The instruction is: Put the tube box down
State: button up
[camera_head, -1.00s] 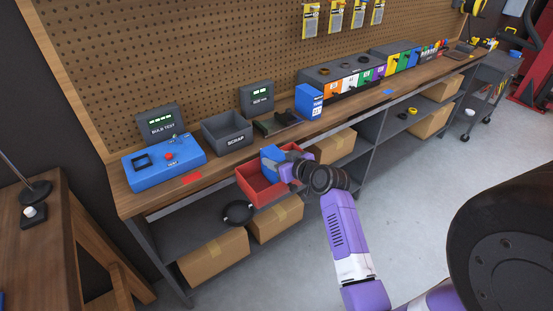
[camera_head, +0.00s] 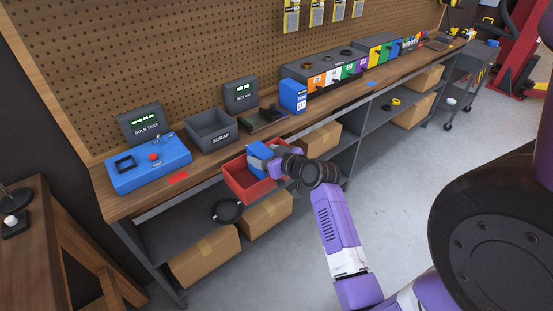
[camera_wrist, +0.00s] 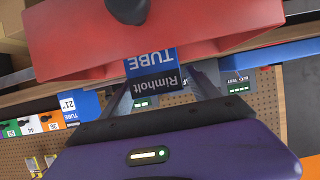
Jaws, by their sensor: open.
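The tube box (camera_head: 258,151) is blue with a dark "Rimholt" band. In the head view it sits tilted in the red bin (camera_head: 243,184), partly hidden by my gripper. In the wrist view the tube box (camera_wrist: 151,60) shows its TUBE lettering between my two fingers, against the red bin (camera_wrist: 70,45). My gripper (camera_head: 273,160) is open around the box; whether the fingers touch it I cannot tell. Its fingers also show in the wrist view (camera_wrist: 162,82). The box's lower part is hidden.
A second blue tube box (camera_head: 293,95) stands on the workbench (camera_head: 215,158). A grey SCRAP bin (camera_head: 212,143), a blue bulb tester (camera_head: 148,170) and a red patch (camera_head: 177,177) are to its left.

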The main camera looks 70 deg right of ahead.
jog(key=v, duration=1.1)
jog(key=s+a+f+n+y, duration=0.1)
jog(key=a+f, duration=0.2)
jog(key=a, duration=0.7)
jog(key=s+a+f+n+y, duration=0.1)
jog(key=s+a+f, duration=0.15)
jog(key=a, duration=0.75)
jog(key=s+a+r+n+t+y, duration=0.1)
jog(key=s+a+r+n+y, duration=0.1)
jog(key=a, duration=0.6)
jog(key=s+a+r+n+t+y, duration=0.2)
jog(key=s+a+r+y, duration=0.1)
jog(key=s+a+r, duration=0.2)
jog(key=s+a, duration=0.2)
jog(key=a, duration=0.1)
jog(key=shift+s+a+r+b, duration=0.2)
jog(key=shift+s+a+b, duration=0.05)
jog(key=shift+a+b, duration=0.15)
jog(key=shift+c, duration=0.2)
